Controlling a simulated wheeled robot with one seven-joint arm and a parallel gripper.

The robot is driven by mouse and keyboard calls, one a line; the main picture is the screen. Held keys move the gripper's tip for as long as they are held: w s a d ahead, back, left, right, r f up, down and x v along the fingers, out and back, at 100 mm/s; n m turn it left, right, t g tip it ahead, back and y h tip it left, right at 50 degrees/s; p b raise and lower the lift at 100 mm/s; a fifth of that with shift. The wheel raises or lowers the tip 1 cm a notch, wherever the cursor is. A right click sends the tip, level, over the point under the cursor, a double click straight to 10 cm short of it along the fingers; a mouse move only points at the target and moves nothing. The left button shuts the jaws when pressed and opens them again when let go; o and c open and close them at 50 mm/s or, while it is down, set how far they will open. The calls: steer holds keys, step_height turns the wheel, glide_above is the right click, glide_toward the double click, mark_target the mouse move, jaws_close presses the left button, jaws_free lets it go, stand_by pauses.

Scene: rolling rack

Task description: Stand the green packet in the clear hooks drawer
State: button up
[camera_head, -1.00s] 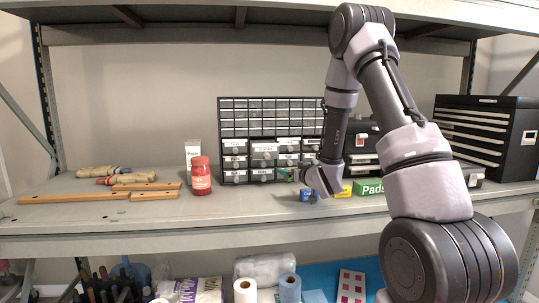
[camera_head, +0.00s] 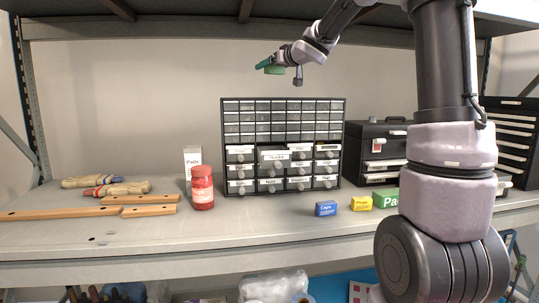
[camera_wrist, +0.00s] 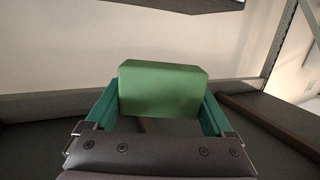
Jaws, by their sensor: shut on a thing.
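A green packet (camera_wrist: 160,88), a plain block, is held between the teal fingers of my gripper (camera_wrist: 158,112) in the wrist view. In the head view my gripper (camera_head: 264,66) is high in the air above the drawer cabinet (camera_head: 233,103), with a little of the packet (camera_head: 274,70) showing below the fingers. The cabinet is black with clear small drawers above and larger labelled drawers below. One top-row labelled drawer (camera_head: 272,156) seems to stand out further than its neighbours; its label seems to read Hooks, but is too small to be sure.
A red jar (camera_head: 202,188) and a white box (camera_head: 192,158) stand left of the cabinet. A blue box (camera_head: 326,208), a yellow box (camera_head: 361,203) and a green Pads box (camera_head: 385,199) stand at front right. The shelf above (camera_head: 190,12) limits headroom.

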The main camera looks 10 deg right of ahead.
mark_target(270, 151)
step_height(270, 151, down, 27)
stand_by(0.4)
steer(key=shift+f, duration=0.1)
